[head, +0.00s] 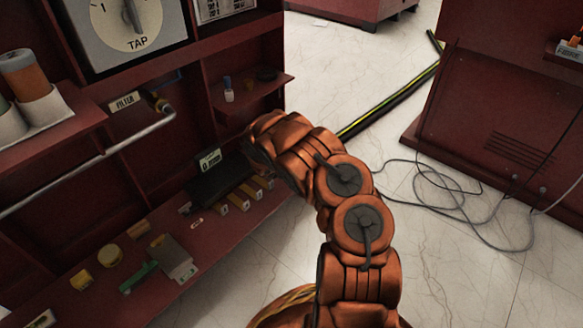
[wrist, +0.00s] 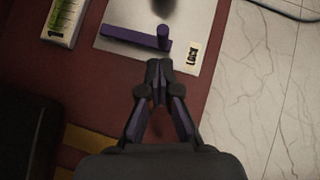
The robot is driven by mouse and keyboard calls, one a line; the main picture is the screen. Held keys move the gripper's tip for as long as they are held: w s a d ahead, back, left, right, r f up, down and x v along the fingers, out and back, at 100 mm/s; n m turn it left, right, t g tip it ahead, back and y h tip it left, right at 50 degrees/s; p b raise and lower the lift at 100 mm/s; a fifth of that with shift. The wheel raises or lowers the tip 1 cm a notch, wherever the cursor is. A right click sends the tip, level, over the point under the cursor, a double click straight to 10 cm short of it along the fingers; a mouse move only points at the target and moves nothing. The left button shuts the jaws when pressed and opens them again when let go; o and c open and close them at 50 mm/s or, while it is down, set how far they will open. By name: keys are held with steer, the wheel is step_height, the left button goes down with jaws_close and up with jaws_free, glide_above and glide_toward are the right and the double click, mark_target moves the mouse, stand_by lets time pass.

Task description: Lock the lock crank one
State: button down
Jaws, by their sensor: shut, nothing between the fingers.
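In the wrist view a crank with a purple arm (wrist: 135,37) lies across a pale grey plate (wrist: 200,25). A purple peg stands at the arm's right end. I take this to be the lock crank, but its label is too small to read. My gripper (wrist: 158,66) is shut and empty, its tips at the plate's lower edge, just below the peg end in the picture. I cannot tell whether they touch anything. In the head view my arm hides the gripper and this crank.
A small white label (wrist: 193,53) sits on the plate, and a green-and-white sign (wrist: 62,18) is at upper left. A dark box (head: 215,178) stands on the red shelf. Another plate (head: 173,258) with a green lever (head: 139,277) is further left. Cables (head: 450,195) lie on the floor.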

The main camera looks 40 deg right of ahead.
steer(key=shift+w+a, duration=0.1)
steer(key=shift+w+a+p, duration=0.2)
steer(key=shift+w+p, duration=0.3)
steer(key=shift+w, duration=0.05)
steer(key=shift+s, duration=0.1)
steer(key=shift+s+a+b, duration=0.5)
steer(key=shift+s+b, duration=0.25)
steer(key=shift+b, duration=0.15)
steer(key=shift+s+a+f+b, duration=0.15)
steer(key=shift+s+a+b, duration=0.4)
steer(key=shift+s, duration=0.35)
steer(key=s+a+r+p, duration=0.3)
steer(key=s+r, duration=0.3)
steer(key=r, duration=0.1)
steer(key=shift+a+r, duration=0.2)
steer(key=shift+a, duration=0.1)
